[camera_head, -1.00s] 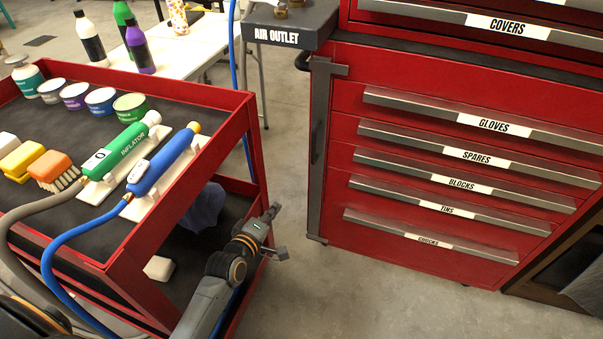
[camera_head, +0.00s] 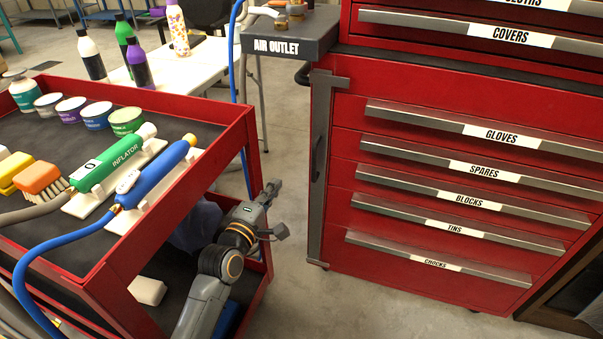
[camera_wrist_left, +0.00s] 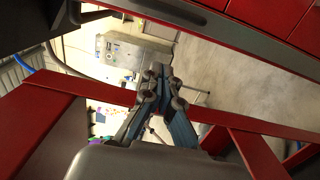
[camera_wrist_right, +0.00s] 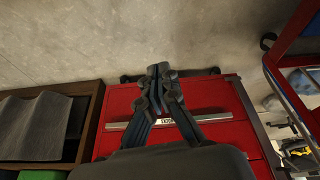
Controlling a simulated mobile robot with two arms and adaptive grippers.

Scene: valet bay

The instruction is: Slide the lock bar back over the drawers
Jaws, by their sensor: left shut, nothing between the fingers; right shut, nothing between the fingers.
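The grey lock bar (camera_head: 320,165) stands upright at the left edge of the red drawer cabinet (camera_head: 430,110), beside the drawer fronts, with a dark handle on it. The drawers GLOVES, SPARES, BLOCKS, TINS and CHOCKS look closed. My left gripper (camera_head: 272,190) is shut and empty, left of the bar and apart from it, by the cart's right side. Its closed fingers show in the left wrist view (camera_wrist_left: 160,78). My right gripper (camera_wrist_right: 158,75) is shut and empty in the right wrist view, in front of the lower cabinet; the head view does not show it.
A red cart (camera_head: 190,255) with cans, brushes, a green inflator (camera_head: 110,160) and a blue tool (camera_head: 155,170) stands close on the left. The AIR OUTLET shelf (camera_head: 290,38) juts out above the bar. Bare floor (camera_head: 295,270) lies between cart and cabinet.

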